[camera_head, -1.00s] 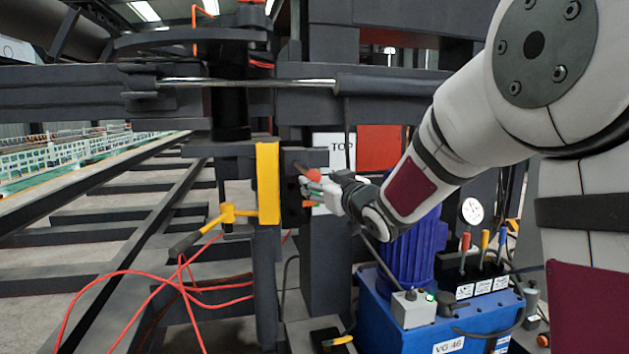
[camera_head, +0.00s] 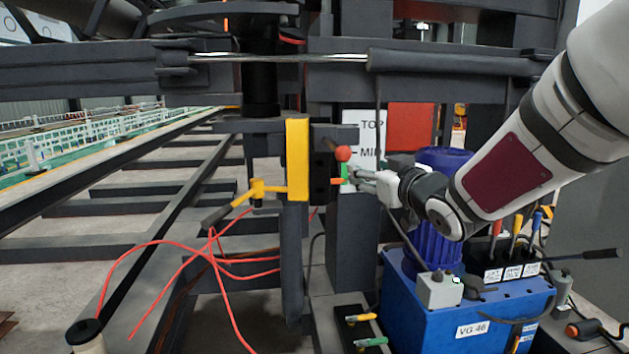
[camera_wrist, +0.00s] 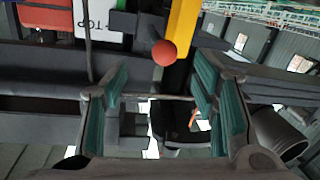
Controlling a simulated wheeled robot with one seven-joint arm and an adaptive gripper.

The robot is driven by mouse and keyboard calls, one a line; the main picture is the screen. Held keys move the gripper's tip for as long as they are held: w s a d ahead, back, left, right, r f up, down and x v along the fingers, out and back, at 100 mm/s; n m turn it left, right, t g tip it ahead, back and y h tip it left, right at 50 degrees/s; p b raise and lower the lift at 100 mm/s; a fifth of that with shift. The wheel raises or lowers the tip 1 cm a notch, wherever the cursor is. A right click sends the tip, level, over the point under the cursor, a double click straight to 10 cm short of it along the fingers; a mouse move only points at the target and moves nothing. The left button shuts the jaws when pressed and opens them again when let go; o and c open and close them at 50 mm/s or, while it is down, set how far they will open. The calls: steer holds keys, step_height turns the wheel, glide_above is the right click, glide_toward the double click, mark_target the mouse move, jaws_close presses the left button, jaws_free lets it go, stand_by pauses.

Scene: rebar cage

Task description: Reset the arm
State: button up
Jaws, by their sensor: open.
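My gripper (camera_head: 356,182) is at the end of my arm, right of the yellow upright plate and level with the TOP/MID sign. In the wrist view the two green-padded fingers of my gripper (camera_wrist: 160,112) stand wide apart with nothing between the pads. A red ball knob (camera_head: 343,153) shows just beyond the fingertips in the head view. The red knob (camera_wrist: 164,52) also shows in the wrist view, beyond the fingers, in front of the yellow plate (camera_wrist: 181,45). I cannot tell whether a fingertip touches anything near the knob.
The yellow plate (camera_head: 297,160) and a yellow-jointed lever (camera_head: 257,190) stand left of my gripper. A blue pump unit (camera_head: 450,312) with several coloured levers stands below my arm. A steel rod (camera_head: 280,58) crosses above. Red cables (camera_head: 170,246) hang at lower left.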

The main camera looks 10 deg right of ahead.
steer(key=s+d+f+m+g+h, duration=0.15)
steer(key=s+f+g, duration=0.3)
steer(key=s, duration=0.55)
steer(key=s+d+f+m+g+h, duration=0.1)
steer(key=s+f+m+g+h, duration=0.3)
steer(key=s, duration=0.6)
steer(key=s+a+f+g+y, duration=0.1)
steer(key=s+a+f+g, duration=0.15)
steer(key=s, duration=0.65)
steer(key=s+a+f+n+g+y, duration=0.1)
steer(key=s+g, duration=0.2)
steer(key=s, duration=0.5)
steer(key=s+a+f+g+y, duration=0.1)
steer(key=s+a+f+g, duration=0.15)
steer(key=s, duration=0.65)
step_height(320, 180, up, 32)
steer(key=t+p, duration=0.3)
steer(key=p, duration=2.6)
steer(key=shift+w+d+f+p, duration=0.2)
steer(key=shift+d+p, duration=0.15)
steer(key=shift+d, duration=0.05)
steer(key=shift+d+n+t+h, duration=0.15)
steer(key=shift+n+t+h, duration=0.1)
